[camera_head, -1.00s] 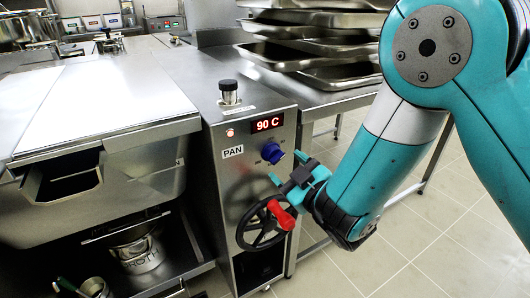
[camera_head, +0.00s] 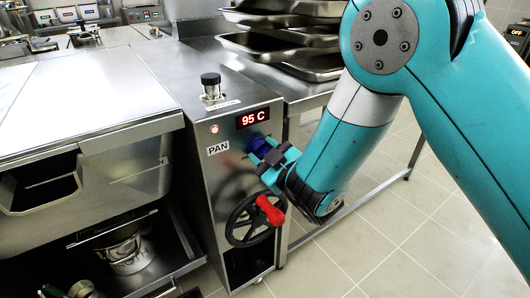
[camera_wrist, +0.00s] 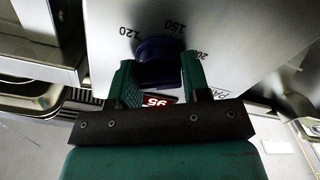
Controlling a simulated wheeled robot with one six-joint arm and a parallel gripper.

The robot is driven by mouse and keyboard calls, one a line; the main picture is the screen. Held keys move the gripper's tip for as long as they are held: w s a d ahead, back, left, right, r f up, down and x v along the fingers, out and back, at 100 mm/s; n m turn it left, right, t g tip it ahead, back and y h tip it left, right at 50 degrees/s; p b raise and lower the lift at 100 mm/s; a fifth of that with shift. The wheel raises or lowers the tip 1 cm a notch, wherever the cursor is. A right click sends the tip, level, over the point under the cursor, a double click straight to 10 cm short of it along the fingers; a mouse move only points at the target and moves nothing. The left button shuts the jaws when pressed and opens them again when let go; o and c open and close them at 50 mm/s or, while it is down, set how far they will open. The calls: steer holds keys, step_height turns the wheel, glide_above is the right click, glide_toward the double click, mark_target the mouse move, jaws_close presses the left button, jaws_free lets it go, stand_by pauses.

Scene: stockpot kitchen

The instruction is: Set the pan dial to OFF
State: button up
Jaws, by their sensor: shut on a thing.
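The blue pan dial (camera_head: 259,144) sits on the front of the steel control column, below the red display (camera_head: 252,118) that reads 95 C. In the wrist view the dial (camera_wrist: 160,50) lies between the two teal fingers of my gripper (camera_wrist: 158,78), with the marks 120, 150 and 200 partly showing around it. My gripper (camera_head: 268,156) is shut on the dial in the head view, where it hides much of it. An OFF mark on the dial plate is not visible. The PAN label (camera_head: 218,148) is left of the dial.
A black handwheel with a red handle (camera_head: 270,209) sits just below my gripper. A black-topped knob (camera_head: 211,85) stands on the column top. The large pan with its lid (camera_head: 85,95) is at the left. Stacked steel trays (camera_head: 285,45) lie on the table behind.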

steer(key=shift+n, duration=0.3)
steer(key=n, duration=1.1)
steer(key=shift+b, duration=0.35)
steer(key=shift+n, duration=0.3)
steer(key=o, duration=0.9)
steer(key=shift+a, duration=0.1)
steer(key=shift+c, duration=0.2)
